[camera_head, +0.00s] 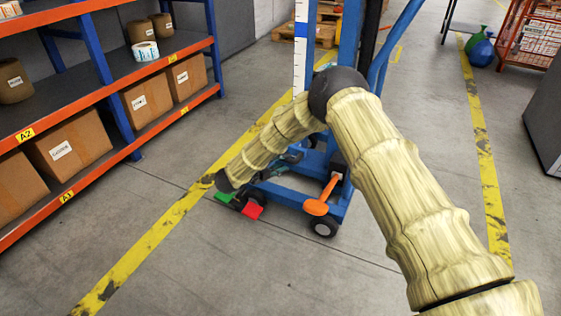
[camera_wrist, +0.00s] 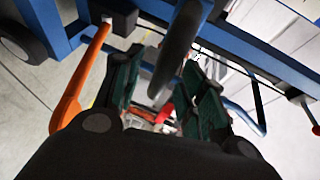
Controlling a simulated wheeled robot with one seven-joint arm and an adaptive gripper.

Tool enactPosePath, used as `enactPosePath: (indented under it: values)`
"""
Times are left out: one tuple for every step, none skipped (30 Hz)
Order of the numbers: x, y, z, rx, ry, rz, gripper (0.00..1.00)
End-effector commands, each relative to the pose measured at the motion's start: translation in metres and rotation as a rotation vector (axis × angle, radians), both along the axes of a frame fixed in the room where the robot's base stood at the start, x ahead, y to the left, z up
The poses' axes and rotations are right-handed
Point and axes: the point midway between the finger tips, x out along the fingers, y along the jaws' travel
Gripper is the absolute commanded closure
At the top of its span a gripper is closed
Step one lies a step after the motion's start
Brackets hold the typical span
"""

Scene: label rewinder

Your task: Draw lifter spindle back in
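The blue lifter (camera_head: 340,188) stands on the floor in the middle of the head view, with a mast and a white scale strip (camera_head: 301,45). I cannot pick out its spindle for certain; my arm covers part of the lifter. My gripper (camera_wrist: 158,70) is low by the lifter's base. In the wrist view its dark green fingers are apart. A dark grey rounded part (camera_wrist: 181,45) under a blue bracket shows at the gap between them; I cannot tell whether it is a wheel or the spindle, and I see no grip on it.
An orange lever (camera_head: 317,207) sticks out of the lifter's base; it also shows in the wrist view (camera_wrist: 75,95). A black wheel (camera_head: 323,227) is below it. Red (camera_head: 252,211) and green (camera_head: 225,197) pieces lie low near my wrist. A shelf rack (camera_head: 115,95) stands left. Floor in front is clear.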

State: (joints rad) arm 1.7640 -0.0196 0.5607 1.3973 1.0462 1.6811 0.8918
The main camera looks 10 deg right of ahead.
Motion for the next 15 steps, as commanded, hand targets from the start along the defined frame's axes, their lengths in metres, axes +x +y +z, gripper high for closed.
enactPosePath:
  values:
    - [0.000,-0.001,0.000,0.000,0.000,-0.001,0.59]
    - [0.000,-0.002,0.000,0.000,-0.001,-0.001,0.59]
    - [0.001,-0.002,0.001,0.000,-0.001,-0.001,0.59]
    - [0.001,-0.002,0.001,0.000,-0.001,-0.001,0.59]
    - [0.001,-0.001,0.001,0.000,-0.001,-0.001,0.59]
    - [0.000,-0.001,0.001,0.000,-0.001,-0.001,0.59]
    - [0.000,0.000,0.001,0.000,-0.001,-0.001,0.59]
    - [-0.001,0.001,0.002,0.000,-0.001,0.000,0.59]
    - [-0.002,0.004,0.002,0.000,-0.001,0.000,0.59]
    - [-0.004,0.006,0.002,0.000,-0.001,0.000,0.59]
    - [-0.005,0.009,0.003,0.000,-0.001,0.000,0.59]
    - [-0.008,0.013,0.004,0.000,-0.001,0.000,0.59]
    - [-0.011,0.016,0.005,-0.001,-0.002,0.000,0.59]
    - [-0.013,0.021,0.006,-0.001,-0.001,0.001,0.59]
    - [-0.017,0.027,0.007,0.000,-0.002,0.002,0.59]
